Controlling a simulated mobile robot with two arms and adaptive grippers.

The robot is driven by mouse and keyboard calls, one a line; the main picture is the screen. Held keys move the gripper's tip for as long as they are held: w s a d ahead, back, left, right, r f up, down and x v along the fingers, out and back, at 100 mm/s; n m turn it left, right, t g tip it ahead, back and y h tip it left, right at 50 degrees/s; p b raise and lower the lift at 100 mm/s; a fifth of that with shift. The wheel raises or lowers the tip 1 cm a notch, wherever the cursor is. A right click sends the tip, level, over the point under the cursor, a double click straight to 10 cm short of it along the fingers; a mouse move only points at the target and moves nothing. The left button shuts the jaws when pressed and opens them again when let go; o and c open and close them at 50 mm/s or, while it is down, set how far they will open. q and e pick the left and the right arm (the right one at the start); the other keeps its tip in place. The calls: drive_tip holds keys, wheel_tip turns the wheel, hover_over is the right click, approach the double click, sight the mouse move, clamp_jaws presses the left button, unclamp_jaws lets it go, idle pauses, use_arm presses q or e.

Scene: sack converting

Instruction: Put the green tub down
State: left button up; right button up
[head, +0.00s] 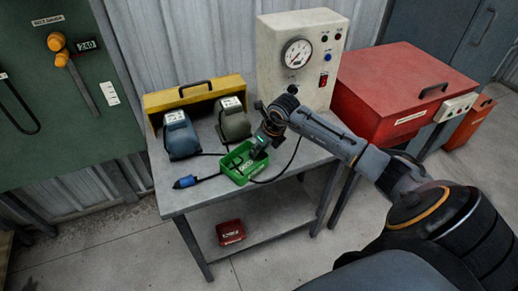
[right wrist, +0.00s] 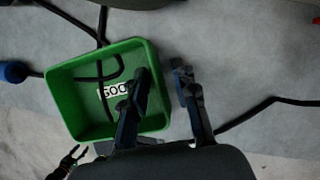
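The green tub (head: 235,174) is upright at the front of the grey bench and looks to rest on its top. My right gripper (head: 258,150) is at the tub's right end. In the right wrist view, the tub (right wrist: 70,118) has a white label inside. One finger of my right gripper (right wrist: 163,80) is over the inside of the tub and the other is outside the wall, with a visible gap between them. Whether either finger touches the wall is hard to tell.
The bench (head: 200,195) also bears a blue-grey device (head: 181,137), a grey-green device (head: 233,122), a yellow box (head: 210,90) and a gauge cabinet (head: 310,35). A blue-tipped tool (head: 185,182) with a cord lies left of the tub. A red box (head: 230,232) is on the lower shelf.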

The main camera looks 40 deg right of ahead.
drive_tip(key=b+v, duration=0.1)
drive_tip(key=v, duration=1.1)
drive_tip(key=shift+r, duration=0.1)
